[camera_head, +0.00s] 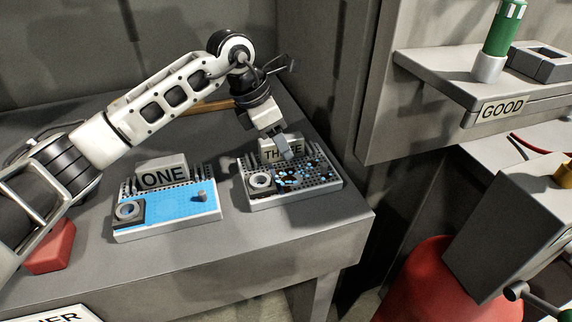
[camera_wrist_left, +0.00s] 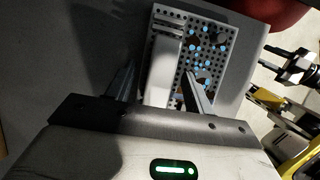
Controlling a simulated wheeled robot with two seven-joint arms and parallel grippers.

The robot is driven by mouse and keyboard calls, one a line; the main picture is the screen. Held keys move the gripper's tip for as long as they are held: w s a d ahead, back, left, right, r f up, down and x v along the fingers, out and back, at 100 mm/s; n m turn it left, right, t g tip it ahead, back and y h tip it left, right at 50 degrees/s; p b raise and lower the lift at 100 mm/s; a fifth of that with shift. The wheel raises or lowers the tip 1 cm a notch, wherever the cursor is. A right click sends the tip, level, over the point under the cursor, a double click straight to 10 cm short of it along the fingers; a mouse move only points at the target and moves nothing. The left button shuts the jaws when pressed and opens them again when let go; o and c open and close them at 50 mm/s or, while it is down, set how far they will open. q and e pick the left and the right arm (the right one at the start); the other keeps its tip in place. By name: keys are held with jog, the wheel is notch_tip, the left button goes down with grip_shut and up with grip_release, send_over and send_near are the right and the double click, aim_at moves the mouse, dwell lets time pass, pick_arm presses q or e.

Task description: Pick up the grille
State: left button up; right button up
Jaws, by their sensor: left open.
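Two perforated grilles lie on the grey bench. The grille marked THREE (camera_head: 318,186) is dark with scattered light-blue bits, and a ring sits at its left. The grille marked ONE (camera_head: 172,208) has a blue surface, with a ring and a small grey peg on it. My left gripper (camera_head: 285,150) points down at the THREE label at the back edge of its grille. In the left wrist view its open fingers (camera_wrist_left: 160,92) stand on either side of the pale label block, with the blue-spotted grille (camera_wrist_left: 215,45) beyond. I cannot tell whether the fingers touch it.
The grey bench (camera_head: 225,265) has bare room in front of the grilles. A red block (camera_head: 52,248) lies at left. A wall panel (camera_head: 375,80) rises close at right. Beyond it, a GOOD shelf (camera_head: 440,80) holds a green-and-white cylinder (camera_head: 498,35). A red rounded object (camera_head: 430,290) stands below.

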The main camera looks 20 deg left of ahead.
pick_arm(q)
jog(key=shift+w+d+f, duration=0.15)
jog(key=shift+d+f, duration=0.05)
jog(key=shift+f, duration=0.3)
grip_shut()
jog(key=shift+r, duration=0.1)
